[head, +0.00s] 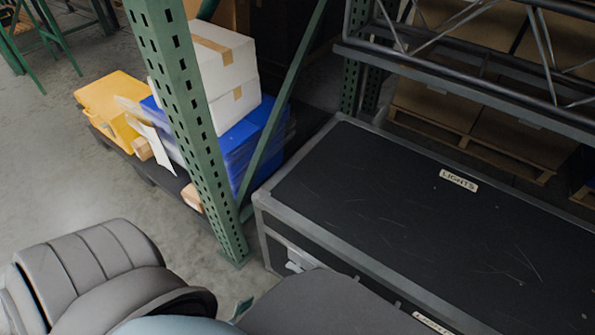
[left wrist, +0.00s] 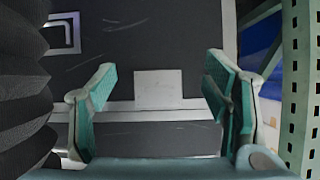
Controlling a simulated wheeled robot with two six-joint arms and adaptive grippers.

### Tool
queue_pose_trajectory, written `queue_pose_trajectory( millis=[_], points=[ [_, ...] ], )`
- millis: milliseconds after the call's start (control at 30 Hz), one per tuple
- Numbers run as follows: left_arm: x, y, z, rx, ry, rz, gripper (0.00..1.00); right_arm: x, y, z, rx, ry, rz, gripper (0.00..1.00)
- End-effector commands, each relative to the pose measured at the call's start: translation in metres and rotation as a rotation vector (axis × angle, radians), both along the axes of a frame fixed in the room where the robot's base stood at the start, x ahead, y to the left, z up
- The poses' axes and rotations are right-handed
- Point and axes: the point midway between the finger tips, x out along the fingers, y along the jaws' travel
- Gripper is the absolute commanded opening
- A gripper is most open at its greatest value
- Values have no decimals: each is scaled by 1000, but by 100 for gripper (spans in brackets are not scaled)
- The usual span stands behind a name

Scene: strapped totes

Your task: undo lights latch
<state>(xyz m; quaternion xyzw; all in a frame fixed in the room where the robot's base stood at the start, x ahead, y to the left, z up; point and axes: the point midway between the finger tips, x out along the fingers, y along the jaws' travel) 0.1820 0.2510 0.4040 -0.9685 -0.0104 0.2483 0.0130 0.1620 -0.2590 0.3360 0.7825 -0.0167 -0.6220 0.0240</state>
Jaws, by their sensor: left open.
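The lights case (head: 400,210) is a long black case with grey metal edges and a "LIGHTS" label (head: 459,180) on its lid. A pale metal latch (head: 300,260) shows on its near side, close to the left corner; its state is too small to tell. My left gripper (head: 242,308) is mostly hidden behind my arm, with one teal fingertip showing left of the case. In the left wrist view, my left gripper (left wrist: 158,72) is open and empty. A pale rectangular plate (left wrist: 158,88) on the case's metal edge appears between its fingers. My right gripper is out of view.
A green perforated rack post (head: 195,130) stands left of the case. Behind it, a low dark platform holds blue totes (head: 240,150), white boxes (head: 215,60) and a yellow bin (head: 108,105). A metal truss (head: 470,40) lies above the far side. Open floor is at left.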

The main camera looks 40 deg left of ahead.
Motion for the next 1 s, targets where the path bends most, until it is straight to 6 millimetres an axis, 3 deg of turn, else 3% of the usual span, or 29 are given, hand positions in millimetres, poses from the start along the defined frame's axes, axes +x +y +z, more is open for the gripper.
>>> queue_pose_trajectory(
  millis=[33,167,367,467,800,1000],
  points=[
    [6,-2,-29,-6,-113,-2,70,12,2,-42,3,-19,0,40],
    [11,-4,-8,-17,-377,-3,70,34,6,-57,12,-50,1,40],
    [18,-5,18,-22,-512,-2,70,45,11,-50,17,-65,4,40],
    [37,-4,21,-21,-515,-1,70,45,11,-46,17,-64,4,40],
    [130,-2,19,-22,-510,0,70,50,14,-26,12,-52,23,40],
    [153,-2,20,-22,-507,1,70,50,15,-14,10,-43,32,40]
  ],
)
